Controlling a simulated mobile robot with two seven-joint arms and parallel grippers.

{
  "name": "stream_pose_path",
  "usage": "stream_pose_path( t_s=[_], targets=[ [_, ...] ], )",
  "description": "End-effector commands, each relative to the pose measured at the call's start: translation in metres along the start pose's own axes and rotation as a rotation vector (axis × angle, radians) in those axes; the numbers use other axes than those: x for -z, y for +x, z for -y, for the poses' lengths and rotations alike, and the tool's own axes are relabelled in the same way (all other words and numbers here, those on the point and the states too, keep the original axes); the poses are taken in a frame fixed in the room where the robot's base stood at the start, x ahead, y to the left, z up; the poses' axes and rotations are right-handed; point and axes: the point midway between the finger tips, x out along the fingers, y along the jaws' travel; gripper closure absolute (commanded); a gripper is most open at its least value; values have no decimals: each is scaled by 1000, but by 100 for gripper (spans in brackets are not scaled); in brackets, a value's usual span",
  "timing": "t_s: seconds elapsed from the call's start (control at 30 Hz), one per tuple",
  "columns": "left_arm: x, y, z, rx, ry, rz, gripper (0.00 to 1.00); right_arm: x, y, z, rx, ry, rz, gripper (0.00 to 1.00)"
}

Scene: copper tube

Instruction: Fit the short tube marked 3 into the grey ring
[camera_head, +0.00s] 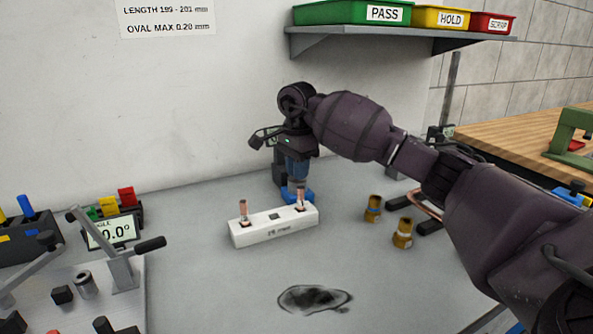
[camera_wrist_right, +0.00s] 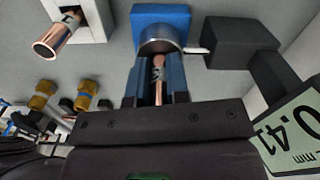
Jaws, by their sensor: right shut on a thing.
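My right gripper (camera_head: 297,180) points down over the bench, just behind the white block. Its blue fingers (camera_wrist_right: 156,98) are shut on a short copper tube (camera_wrist_right: 159,72), whose pale mark I cannot read. In the right wrist view, the grey ring (camera_wrist_right: 160,38) on its blue base (camera_wrist_right: 160,14) lies just beyond the fingertips, in line with the tube. I cannot tell whether the tube's end is inside the ring. In the head view the blue base (camera_head: 309,196) is partly hidden. My left gripper is not in view.
The white block (camera_head: 275,230) holds two upright copper tubes, left (camera_head: 243,208) and right (camera_head: 300,196), close to my right gripper. Two brass fittings (camera_head: 373,208) (camera_head: 402,233) stand to the right. A dark stain (camera_head: 314,298) marks the front bench. A lever fixture (camera_head: 122,268) is at left.

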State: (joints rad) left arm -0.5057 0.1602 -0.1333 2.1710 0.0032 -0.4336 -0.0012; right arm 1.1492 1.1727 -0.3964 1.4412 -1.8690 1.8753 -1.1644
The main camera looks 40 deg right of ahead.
Motion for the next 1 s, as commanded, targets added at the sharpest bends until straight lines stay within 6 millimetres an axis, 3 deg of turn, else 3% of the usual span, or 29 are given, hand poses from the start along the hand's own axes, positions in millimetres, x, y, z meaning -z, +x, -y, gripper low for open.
stream_pose_path(
  t_s=[0.4, 0.43, 0.6, 0.87, 1.0],
  targets=[
    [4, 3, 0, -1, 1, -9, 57, 0, 6, 0, 1, 1, -1, 100],
    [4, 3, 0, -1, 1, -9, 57, 0, 6, 0, 1, 1, -1, 82],
    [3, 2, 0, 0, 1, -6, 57, 0, 5, 0, 2, 1, -1, 58],
    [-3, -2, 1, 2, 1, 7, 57, 0, 4, 0, 2, 1, 0, 58],
    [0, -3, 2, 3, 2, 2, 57, 0, -7, 0, 6, 1, -1, 58]
  ],
)
